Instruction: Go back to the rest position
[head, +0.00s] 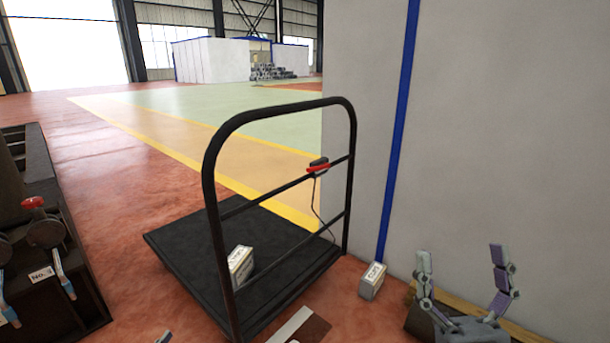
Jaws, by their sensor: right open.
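My right gripper (461,266) is at the bottom right, fingers pointing up and spread wide. It is open and holds nothing, with the grey wall behind it. A small grey tip (164,337) at the bottom edge may belong to my left gripper; too little shows to tell its state. A black platform cart (185,235) with a tall tube handle stands in the middle. A small white box (240,266) with dark print is seen through the handle, at the platform. A similar white box (372,281) is at the foot of the wall, left of my right gripper.
A red and black device (317,167) with a cable hangs on the cart's handle bar. A dark bench (75,295) with a red knob and blue-handled levers stands at the left. The grey wall (510,130) closes off the right. Red floor lies open between bench and cart.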

